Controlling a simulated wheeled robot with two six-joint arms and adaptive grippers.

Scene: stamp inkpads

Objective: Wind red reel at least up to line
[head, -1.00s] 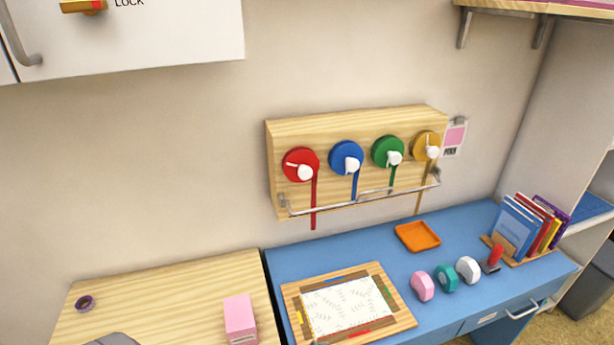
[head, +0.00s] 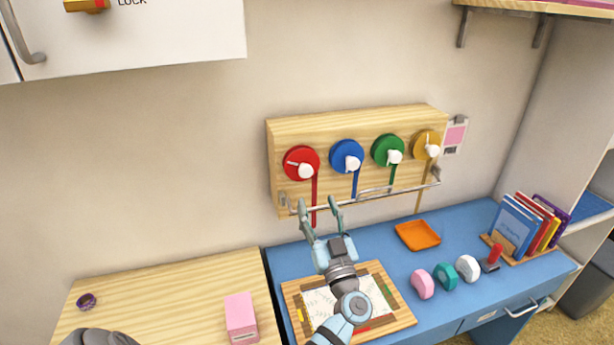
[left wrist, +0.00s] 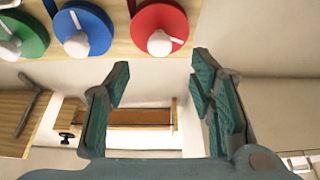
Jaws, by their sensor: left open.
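The red reel (head: 301,163) with its white knob (head: 305,171) is at the left end of a wooden wall board (head: 355,120). Its red ribbon (head: 314,187) hangs down past the metal rod (head: 365,198) along the board's lower front. My left gripper (head: 318,206) is open and empty, just below the red reel. Its fingers are near the lower part of the ribbon, and I cannot tell whether they touch it. In the left wrist view, the red reel (left wrist: 170,18) and its knob (left wrist: 159,43) lie beyond the open fingers (left wrist: 160,75). My right gripper is not in view.
Blue (head: 346,156), green (head: 387,150) and yellow (head: 426,145) reels sit to the right. The blue desk (head: 455,235) below holds a framed sheet (head: 382,272), an orange tray (head: 418,234), stamps and books. A pink box (head: 241,317) stands on the wooden table at left.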

